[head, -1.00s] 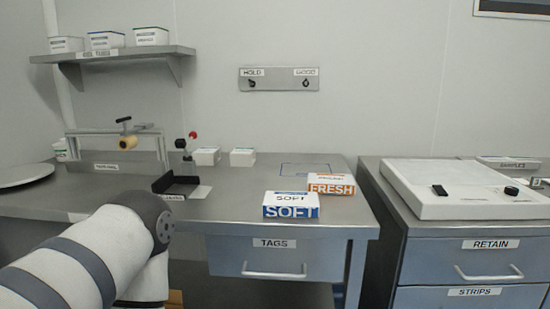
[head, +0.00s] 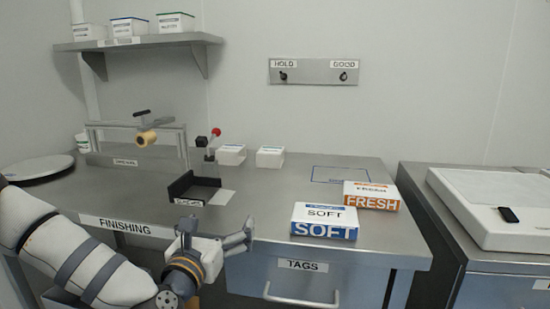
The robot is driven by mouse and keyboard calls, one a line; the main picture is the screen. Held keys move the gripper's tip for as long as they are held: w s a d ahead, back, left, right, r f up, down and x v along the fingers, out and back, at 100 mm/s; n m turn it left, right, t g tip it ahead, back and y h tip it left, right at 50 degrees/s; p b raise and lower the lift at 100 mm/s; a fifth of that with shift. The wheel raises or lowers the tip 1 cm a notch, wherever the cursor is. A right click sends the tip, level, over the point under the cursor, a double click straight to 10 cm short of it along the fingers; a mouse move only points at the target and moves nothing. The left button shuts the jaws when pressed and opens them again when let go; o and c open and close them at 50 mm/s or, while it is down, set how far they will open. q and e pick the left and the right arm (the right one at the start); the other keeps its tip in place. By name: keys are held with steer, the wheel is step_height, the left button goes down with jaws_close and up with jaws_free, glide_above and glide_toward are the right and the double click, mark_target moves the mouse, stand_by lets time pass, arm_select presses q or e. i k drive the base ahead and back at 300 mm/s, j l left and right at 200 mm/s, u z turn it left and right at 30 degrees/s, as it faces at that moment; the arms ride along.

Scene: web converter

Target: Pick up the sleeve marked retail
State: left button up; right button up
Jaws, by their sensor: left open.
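I cannot read the word retail on anything in view. A blue and white pack marked SOFT (head: 324,221) lies near the front edge of the steel table. An orange and white pack marked FRESH (head: 371,196) lies just behind it to the right. My left gripper (head: 245,234) is open and empty at the table's front edge, left of the SOFT pack and apart from it. My right gripper is not in view.
A black holder (head: 193,188) and two small white boxes (head: 231,154) (head: 270,156) stand on the table. A roller frame (head: 135,145) is at the back left. A wall shelf (head: 140,41) holds boxes. The TAGS drawer (head: 303,275) is below.

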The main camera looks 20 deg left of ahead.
mark_target(267, 157)
steer(key=i+j, duration=0.15)
steer(key=i, duration=0.25)
steer(key=i+j, duration=0.15)
steer(key=i, duration=0.2)
steer(key=i+j, duration=0.1)
steer(key=i, duration=0.3)
